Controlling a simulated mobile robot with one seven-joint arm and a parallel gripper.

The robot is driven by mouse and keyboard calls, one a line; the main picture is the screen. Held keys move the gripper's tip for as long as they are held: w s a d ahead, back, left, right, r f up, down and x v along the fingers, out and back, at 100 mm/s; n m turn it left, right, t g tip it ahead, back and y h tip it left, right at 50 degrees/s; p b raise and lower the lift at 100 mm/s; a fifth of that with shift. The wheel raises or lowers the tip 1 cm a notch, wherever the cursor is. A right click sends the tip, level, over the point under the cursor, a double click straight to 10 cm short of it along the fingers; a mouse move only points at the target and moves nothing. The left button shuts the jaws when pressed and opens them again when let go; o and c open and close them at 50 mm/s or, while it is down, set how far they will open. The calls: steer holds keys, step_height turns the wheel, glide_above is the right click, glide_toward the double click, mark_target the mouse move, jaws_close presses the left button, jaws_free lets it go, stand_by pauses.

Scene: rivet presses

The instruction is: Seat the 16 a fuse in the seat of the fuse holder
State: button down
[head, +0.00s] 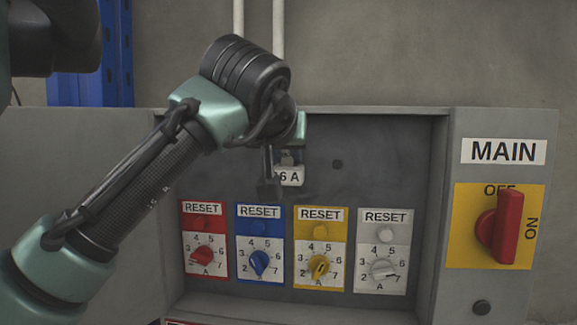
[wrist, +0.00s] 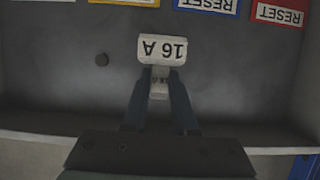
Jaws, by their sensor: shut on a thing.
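My gripper (head: 282,165) is in front of the cabinet's recessed back panel, above the row of dials. No seat opening is visible.
Red (head: 203,254), blue (head: 259,262), yellow (head: 319,267) and white (head: 383,269) reset dials line the panel below my gripper. A red MAIN switch (head: 508,226) sticks out at the right. The panel right of my gripper is mostly bare, with the recess walls around it.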

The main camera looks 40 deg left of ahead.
steer(key=shift+r, duration=0.1)
steer(key=shift+d+f, duration=0.1)
steer(key=shift+f, duration=0.15)
steer(key=c, duration=0.7)
jaws_free()
steer(key=shift+r, duration=0.1)
steer(key=shift+r, duration=0.1)
